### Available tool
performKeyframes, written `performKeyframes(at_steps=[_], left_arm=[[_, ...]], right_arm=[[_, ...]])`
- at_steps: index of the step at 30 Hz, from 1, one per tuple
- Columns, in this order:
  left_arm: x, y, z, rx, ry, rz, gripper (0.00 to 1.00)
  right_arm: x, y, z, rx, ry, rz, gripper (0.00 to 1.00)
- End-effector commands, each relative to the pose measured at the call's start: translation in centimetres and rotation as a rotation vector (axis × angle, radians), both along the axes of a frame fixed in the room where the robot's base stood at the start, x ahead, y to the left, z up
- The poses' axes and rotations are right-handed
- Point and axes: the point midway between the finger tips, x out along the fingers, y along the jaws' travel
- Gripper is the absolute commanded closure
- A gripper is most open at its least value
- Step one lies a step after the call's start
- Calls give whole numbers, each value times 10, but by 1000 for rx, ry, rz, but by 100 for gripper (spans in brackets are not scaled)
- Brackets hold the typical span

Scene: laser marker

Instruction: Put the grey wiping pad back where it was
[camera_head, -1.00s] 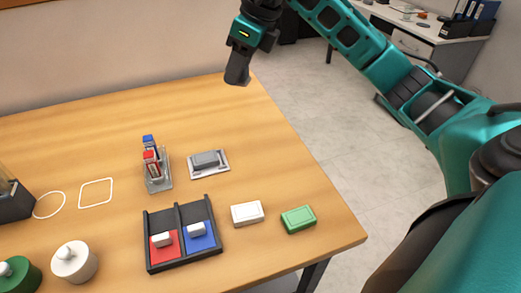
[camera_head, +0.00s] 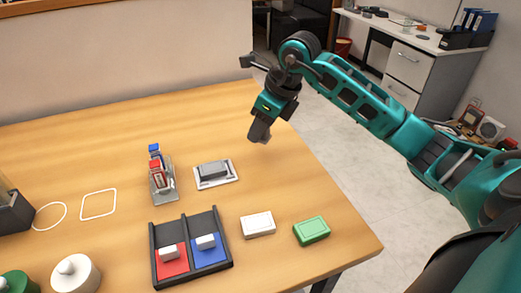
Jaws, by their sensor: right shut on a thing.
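My right gripper (camera_head: 260,134) hangs at the right back edge of the table, pointing down. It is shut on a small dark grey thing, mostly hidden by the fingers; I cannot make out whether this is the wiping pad. A grey block (camera_head: 214,169) lies on a pale flat tray (camera_head: 230,178) in the middle of the table, to the left of and nearer than the gripper, and apart from it. My left gripper is out of view.
A clear stand (camera_head: 168,190) holds a red and a blue-topped piece. A black tray (camera_head: 190,215) has red and blue compartments with white blocks. A white block (camera_head: 258,224) and a green block (camera_head: 312,230) lie to the right. The back of the table is clear.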

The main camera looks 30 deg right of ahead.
Motion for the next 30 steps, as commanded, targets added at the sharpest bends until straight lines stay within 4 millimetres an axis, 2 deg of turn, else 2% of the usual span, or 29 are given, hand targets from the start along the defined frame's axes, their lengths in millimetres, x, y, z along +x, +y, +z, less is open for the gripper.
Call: performKeyframes(at_steps=[2, 10, 15, 28, 29, 30], left_arm=[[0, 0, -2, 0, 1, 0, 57], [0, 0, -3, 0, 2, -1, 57], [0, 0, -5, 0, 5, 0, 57], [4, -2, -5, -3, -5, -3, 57], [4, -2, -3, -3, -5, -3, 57], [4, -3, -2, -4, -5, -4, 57]], right_arm=[[-1, 0, -13, 0, 1, 0, 89], [0, 0, -34, 1, 1, -1, 89], [0, 1, -60, 2, 1, 0, 89], [0, 0, -69, -1, -3, 0, 89], [0, 0, -68, 0, -2, 1, 62], [0, 0, -67, 0, -2, 1, 58]])
